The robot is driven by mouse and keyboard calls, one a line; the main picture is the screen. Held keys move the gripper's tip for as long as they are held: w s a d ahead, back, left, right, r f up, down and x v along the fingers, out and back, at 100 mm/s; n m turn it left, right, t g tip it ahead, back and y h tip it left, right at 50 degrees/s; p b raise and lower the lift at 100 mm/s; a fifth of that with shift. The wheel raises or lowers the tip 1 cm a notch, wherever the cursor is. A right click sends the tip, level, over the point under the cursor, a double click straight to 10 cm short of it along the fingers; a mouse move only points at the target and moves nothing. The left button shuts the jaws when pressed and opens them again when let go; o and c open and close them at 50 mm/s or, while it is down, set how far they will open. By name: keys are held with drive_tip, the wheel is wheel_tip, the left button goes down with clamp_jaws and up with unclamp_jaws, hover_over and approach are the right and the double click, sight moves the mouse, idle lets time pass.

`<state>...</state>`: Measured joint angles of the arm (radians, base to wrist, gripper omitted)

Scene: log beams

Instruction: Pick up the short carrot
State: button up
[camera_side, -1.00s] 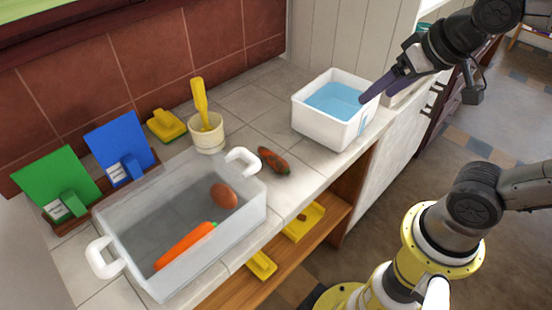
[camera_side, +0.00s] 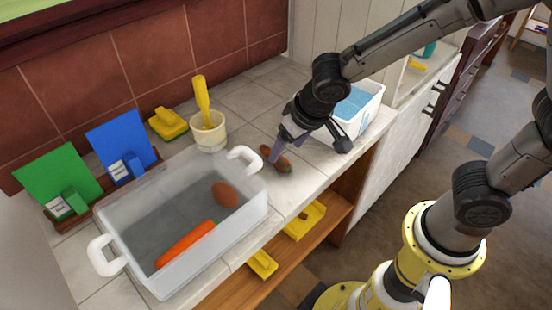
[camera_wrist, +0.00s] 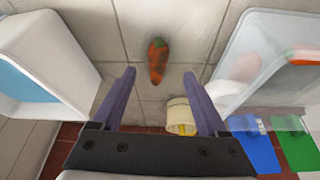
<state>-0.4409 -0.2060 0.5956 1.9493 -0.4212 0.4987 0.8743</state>
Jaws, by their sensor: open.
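The short carrot (camera_side: 284,165), brownish orange with dark patches and a small green end, lies on the tiled counter between the clear bin and the white tub. In the wrist view the short carrot (camera_wrist: 157,61) lies ahead of and between my fingertips. My gripper (camera_side: 276,152) is open and empty, pointing down just over the carrot, whose middle it partly covers in the side view. In the wrist view the open fingers of my gripper (camera_wrist: 158,72) stand either side of the carrot, apart from it. A long orange carrot (camera_side: 186,243) lies inside the clear bin.
The clear bin (camera_side: 152,269) with white handles also holds a brown, potato-like item (camera_side: 225,194). The white tub (camera_side: 372,105) with blue contents stands to the right. A cream cup (camera_side: 208,136) with a yellow handle stands behind, near a yellow brush (camera_side: 168,123). Counter tiles around the carrot are clear.

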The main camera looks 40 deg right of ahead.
sight(283, 161)
drive_tip(key=shift+s+x, duration=0.2)
drive_tip(key=shift+x, duration=3.05)
drive_tip(key=shift+d+f, duration=0.1)
drive_tip(key=shift+d, duration=0.1)
clamp_jaws()
